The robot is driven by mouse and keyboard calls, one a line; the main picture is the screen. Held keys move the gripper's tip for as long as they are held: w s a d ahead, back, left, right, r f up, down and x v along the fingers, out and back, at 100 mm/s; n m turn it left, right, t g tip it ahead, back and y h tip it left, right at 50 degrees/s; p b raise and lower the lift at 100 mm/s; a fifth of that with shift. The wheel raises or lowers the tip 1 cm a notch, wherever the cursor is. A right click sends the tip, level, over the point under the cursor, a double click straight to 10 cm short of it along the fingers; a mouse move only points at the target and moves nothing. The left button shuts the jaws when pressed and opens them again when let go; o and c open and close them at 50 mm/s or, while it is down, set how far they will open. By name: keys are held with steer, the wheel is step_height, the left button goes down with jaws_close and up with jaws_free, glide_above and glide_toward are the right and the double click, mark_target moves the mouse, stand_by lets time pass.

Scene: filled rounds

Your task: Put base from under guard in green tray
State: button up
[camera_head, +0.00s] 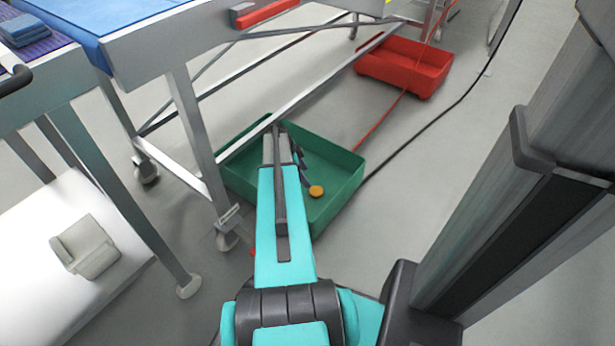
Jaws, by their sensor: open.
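The green tray (338,207) stands on the floor beside the legs of the wheeled table. A small round orange-brown object (316,191) lies inside it, near the right side of my arm; I cannot tell if it is the base. My gripper (302,171) shows only as small dark parts at the far end of the arm, above the tray and just above the orange object in the picture. It is open, with nothing seen between its jaws. I cannot make out a guard.
A red tray (404,66) stands on the floor at the back right. Red and black cables cross the floor. Metal table legs (196,135) stand left of the green tray. A beige block (86,247) sits on a white surface at lower left.

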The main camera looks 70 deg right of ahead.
steer(key=shift+w+a+r, duration=0.1)
steer(key=shift+w+r, duration=0.1)
steer(key=shift+r, duration=0.35)
stand_by(0.4)
